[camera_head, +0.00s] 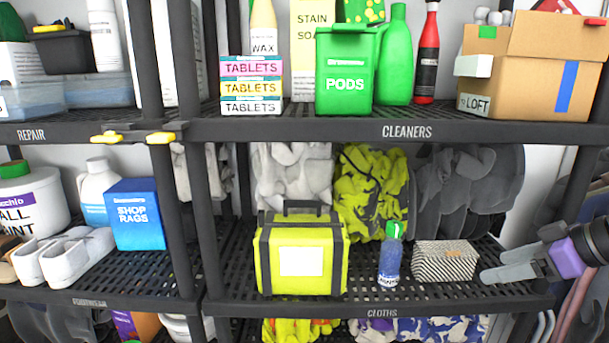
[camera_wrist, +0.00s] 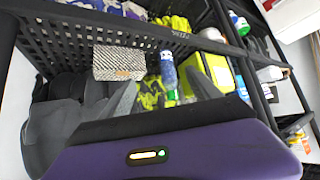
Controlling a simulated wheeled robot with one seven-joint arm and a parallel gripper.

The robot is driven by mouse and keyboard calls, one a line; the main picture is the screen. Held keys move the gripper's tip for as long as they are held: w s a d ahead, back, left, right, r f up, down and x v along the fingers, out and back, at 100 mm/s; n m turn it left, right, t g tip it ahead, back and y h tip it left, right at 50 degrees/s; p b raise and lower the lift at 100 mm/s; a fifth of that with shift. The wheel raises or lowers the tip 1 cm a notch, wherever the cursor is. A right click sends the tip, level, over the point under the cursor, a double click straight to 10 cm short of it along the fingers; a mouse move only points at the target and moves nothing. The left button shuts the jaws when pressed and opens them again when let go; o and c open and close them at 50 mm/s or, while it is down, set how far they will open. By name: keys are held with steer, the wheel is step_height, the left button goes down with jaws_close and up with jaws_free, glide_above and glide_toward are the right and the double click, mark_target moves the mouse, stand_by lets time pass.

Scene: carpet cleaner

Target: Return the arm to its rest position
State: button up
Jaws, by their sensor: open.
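My gripper (camera_head: 512,264) is at the right side in the head view, beside the right end of the middle shelf. Its two grey fingers are apart, with nothing visible between them. The fingers also show in the wrist view (camera_wrist: 165,97), pointing toward the shelf. A striped box (camera_head: 445,261) stands on the shelf just left of the fingertips, apart from them as far as I can tell. It also shows in the wrist view (camera_wrist: 119,63). A blue bottle with a green cap (camera_head: 390,260) stands left of the box.
The middle shelf (camera_head: 380,305), labelled "CLOTHS", also holds a yellow-green case (camera_head: 300,255). The upper shelf (camera_head: 300,131) carries a green pods tub (camera_head: 345,75), tablet boxes (camera_head: 251,87) and a cardboard box (camera_head: 530,80). A dark rack post (camera_head: 585,170) stands close to my arm.

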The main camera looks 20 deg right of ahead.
steer(key=w+d+r+m+t+h, duration=0.3)
steer(key=w+d+r+t, duration=0.1)
steer(key=w+r+t, duration=0.15)
steer(key=s+a+f+m+t+h, duration=0.4)
steer(key=s+a+f+m+h, duration=0.4)
steer(key=s+a+f, duration=0.45)
steer(key=s+a+f+n+g+y, duration=0.1)
steer(key=s+a+f+n+y, duration=0.2)
steer(key=s+a, duration=0.7)
steer(key=s+a+f+n+g+y, duration=0.2)
steer(key=s+a+f+n+y, duration=0.2)
steer(key=s+a+f, duration=0.4)
steer(key=s+a, duration=0.2)
steer(key=s, duration=0.5)
steer(key=shift+s+y, duration=0.2)
steer(key=shift+y, duration=0.2)
